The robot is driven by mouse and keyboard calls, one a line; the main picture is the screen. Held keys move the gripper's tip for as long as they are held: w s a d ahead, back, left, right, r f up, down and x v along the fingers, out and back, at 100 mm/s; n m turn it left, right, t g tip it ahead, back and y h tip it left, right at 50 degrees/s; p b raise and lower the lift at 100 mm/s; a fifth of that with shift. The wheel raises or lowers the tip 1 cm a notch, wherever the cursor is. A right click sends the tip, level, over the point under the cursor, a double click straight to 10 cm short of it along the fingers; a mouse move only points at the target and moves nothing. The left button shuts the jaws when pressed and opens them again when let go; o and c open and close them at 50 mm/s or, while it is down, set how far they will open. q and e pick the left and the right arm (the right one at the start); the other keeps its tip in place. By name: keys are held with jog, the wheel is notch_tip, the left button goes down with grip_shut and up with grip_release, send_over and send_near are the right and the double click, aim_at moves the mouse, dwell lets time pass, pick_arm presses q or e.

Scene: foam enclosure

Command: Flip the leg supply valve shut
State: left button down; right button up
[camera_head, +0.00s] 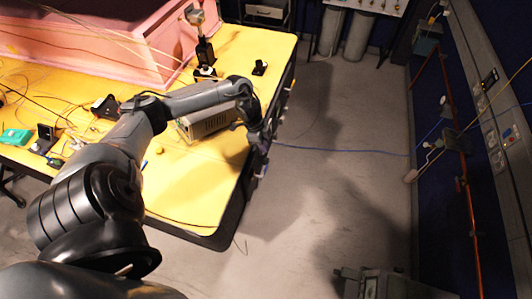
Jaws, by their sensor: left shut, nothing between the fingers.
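My left arm reaches in from the lower left, across the yellow-topped table (190,197). My left gripper (261,167) hangs over the table's right edge, pointing down along its dark side. It is shut with nothing seen between its fingers. A blue hose (340,150) runs from the table side near this gripper across to the right wall. The leg supply valve cannot be made out clearly; the gripper and wrist cover the part of the table side where the hose ends. Whether the gripper touches it I cannot tell. My right gripper is out of view.
A pink foam enclosure (110,45) stands on the table's far left. A grey-beige box (205,122) sits beneath my forearm. Cables and small fixtures lie on the table. The right wall carries a red pipe (465,185). The floor (330,195) right of the table is mostly clear.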

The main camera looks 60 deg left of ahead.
pick_arm(q)
jog(key=shift+w+a+v, duration=0.1)
jog(key=shift+v, duration=1.3)
jog(key=shift+w+a+v, duration=0.15)
jog(key=shift+v, duration=1.25)
